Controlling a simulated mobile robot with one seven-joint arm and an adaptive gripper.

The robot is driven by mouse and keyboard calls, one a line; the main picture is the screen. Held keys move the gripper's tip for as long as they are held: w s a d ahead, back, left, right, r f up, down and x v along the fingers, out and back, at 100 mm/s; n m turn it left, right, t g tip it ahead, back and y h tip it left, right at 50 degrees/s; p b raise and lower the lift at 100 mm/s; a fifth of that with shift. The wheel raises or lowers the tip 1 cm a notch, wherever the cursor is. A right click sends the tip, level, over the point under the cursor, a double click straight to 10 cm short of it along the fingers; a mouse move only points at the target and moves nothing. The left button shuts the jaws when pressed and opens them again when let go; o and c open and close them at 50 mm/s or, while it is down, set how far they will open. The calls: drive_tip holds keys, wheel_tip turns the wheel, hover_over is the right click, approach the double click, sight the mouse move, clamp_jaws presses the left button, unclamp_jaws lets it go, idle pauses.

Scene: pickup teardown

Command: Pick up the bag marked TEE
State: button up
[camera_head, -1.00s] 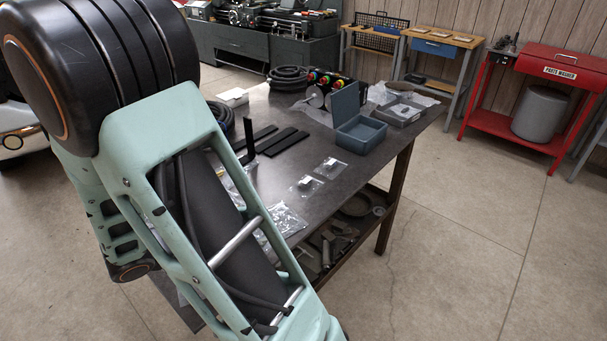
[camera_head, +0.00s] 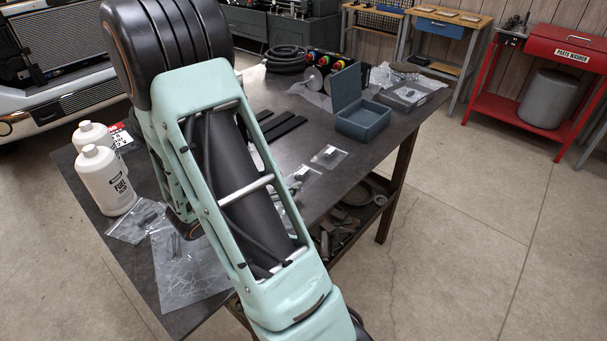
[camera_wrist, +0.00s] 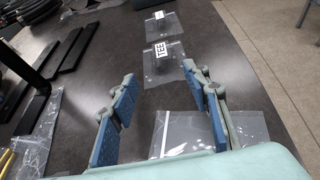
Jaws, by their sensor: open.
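The bag marked TEE (camera_wrist: 177,74) is a clear flat bag with a white label, lying on the dark table. In the wrist view it lies ahead of my gripper (camera_wrist: 158,72), whose blue-padded fingers are spread apart and empty. In the head view what appears to be the same bag (camera_head: 304,177) lies just right of my arm. My gripper is hidden in the head view. I cannot tell the height of my fingers above the table.
Another labelled bag (camera_wrist: 160,26) lies beyond TEE, and a larger clear bag (camera_wrist: 185,128) lies under my right finger. Black strips (camera_wrist: 72,50) lie left. An open grey-blue box (camera_head: 364,122) and white bottles (camera_head: 106,182) stand on the table (camera_head: 345,187).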

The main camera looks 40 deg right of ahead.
sight(298, 176)
drive_tip(key=x, duration=0.5)
drive_tip(key=shift+s+d+r+p, duration=0.15)
drive_tip(key=shift+s+r+p, duration=0.2)
drive_tip(key=shift+r, duration=0.05)
drive_tip(key=shift+w+d+f, duration=0.1)
drive_tip(key=shift+d+f, duration=0.05)
drive_tip(key=shift+d, duration=0.1)
drive_tip(key=shift+c, duration=0.4)
drive_tip(key=c, duration=0.9)
